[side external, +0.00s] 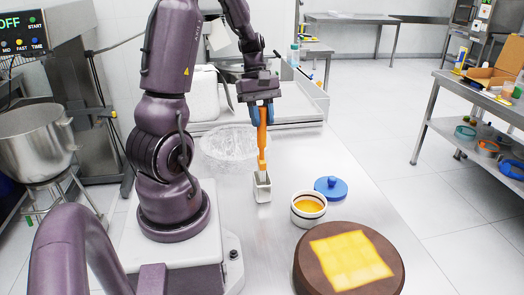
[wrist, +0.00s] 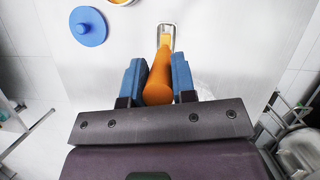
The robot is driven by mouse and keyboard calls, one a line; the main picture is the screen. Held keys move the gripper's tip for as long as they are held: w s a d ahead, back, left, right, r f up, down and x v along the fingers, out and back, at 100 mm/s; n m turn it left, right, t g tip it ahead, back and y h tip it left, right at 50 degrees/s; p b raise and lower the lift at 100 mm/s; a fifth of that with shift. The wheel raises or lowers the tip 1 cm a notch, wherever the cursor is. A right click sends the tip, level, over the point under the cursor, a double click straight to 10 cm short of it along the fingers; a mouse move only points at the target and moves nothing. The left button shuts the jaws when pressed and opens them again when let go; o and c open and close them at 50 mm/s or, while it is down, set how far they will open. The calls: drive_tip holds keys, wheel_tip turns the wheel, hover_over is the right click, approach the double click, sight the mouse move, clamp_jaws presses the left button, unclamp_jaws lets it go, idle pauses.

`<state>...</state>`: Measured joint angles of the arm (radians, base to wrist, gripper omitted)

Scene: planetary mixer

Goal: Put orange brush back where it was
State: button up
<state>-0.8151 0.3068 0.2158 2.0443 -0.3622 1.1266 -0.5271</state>
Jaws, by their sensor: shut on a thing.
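The orange brush (side external: 261,140) is held upright by its handle in my gripper (side external: 262,108). Its lower end is at a small white and grey rectangular holder (side external: 262,190) on the metal table, and the tip appears to be inside or just at the holder's opening. In the wrist view, the brush handle (wrist: 158,82) lies between the two blue fingers of my gripper (wrist: 157,80), which are shut on it. The holder's rim (wrist: 174,27) shows beyond the handle, with the brush's far end over or in it. The bristles are hidden.
A white bowl (side external: 308,208) with yellow-orange contents stands right of the holder, with a blue lid (side external: 330,187) beside it. A brown round cake (side external: 312,265) with a yellow top is in front. The table's right edge is near the lid.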

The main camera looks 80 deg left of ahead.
sight(264, 147)
drive_tip(key=shift+f, duration=2.85)
drive_tip(key=o, duration=0.9)
